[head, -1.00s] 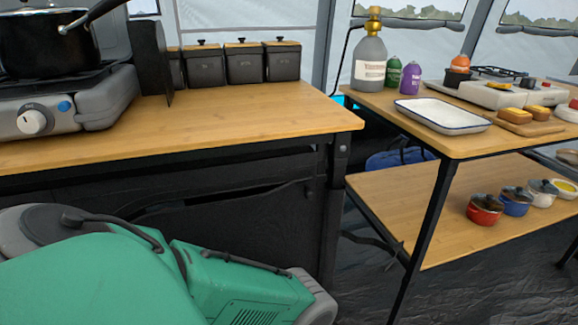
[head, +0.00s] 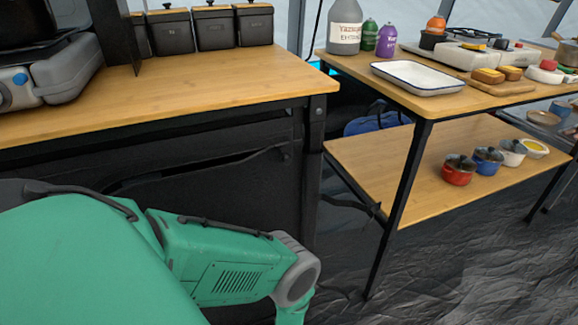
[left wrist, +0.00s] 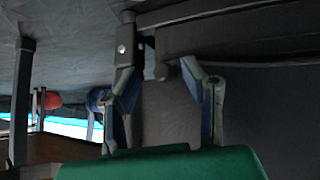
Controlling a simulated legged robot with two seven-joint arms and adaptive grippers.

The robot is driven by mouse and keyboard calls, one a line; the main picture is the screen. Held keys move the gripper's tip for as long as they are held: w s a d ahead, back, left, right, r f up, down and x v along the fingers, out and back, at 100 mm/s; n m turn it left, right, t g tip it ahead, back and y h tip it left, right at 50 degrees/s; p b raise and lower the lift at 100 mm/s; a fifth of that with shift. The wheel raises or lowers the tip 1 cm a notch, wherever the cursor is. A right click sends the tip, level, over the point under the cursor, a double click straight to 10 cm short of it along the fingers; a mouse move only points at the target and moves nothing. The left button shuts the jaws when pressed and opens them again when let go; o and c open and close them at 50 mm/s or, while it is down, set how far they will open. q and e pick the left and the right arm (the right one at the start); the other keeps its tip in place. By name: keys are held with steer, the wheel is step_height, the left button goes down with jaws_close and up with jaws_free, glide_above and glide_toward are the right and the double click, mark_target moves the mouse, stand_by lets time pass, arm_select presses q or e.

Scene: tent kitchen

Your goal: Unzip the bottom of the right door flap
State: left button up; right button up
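No door flap or zip can be made out in either view. In the left wrist view my left gripper (left wrist: 158,72) has its two blue-grey fingers spread apart, with nothing seen held between them. Behind the fingers is a dark grey surface, and a dark post with a bright bolt stands beyond the left finger. In the head view my green arm comes in from the lower left, in front of the dark cabinet; its gripper is out of the picture. My right gripper is in neither view.
A wooden-topped counter (head: 170,92) with a stove (head: 55,72) and dark canisters (head: 222,27) stands at left. A second table (head: 436,99) at right holds a white tray (head: 418,78); small pots sit on its lower shelf (head: 385,165). Dark floor (head: 470,265) is clear at lower right.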

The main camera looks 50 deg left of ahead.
arm_select(q)
steer(key=v, duration=0.7)
steer(key=shift+s, duration=0.1)
stand_by(0.4)
steer(key=shift+r, duration=0.1)
steer(key=s+d+r+m+g+h, duration=0.25)
steer(key=s+r+m, duration=0.35)
steer(key=r, duration=0.6)
steer(key=s+d+r+m+g+h, duration=0.2)
steer(key=s+r+m+g+h, duration=0.3)
steer(key=r, duration=0.7)
arm_select(e)
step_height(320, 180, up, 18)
steer(key=p, duration=1.8)
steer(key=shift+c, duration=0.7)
arm_select(q)
step_height(320, 180, up, 18)
steer(key=s+t+y, duration=0.1)
steer(key=s, duration=0.1)
steer(key=shift+m, duration=0.4)
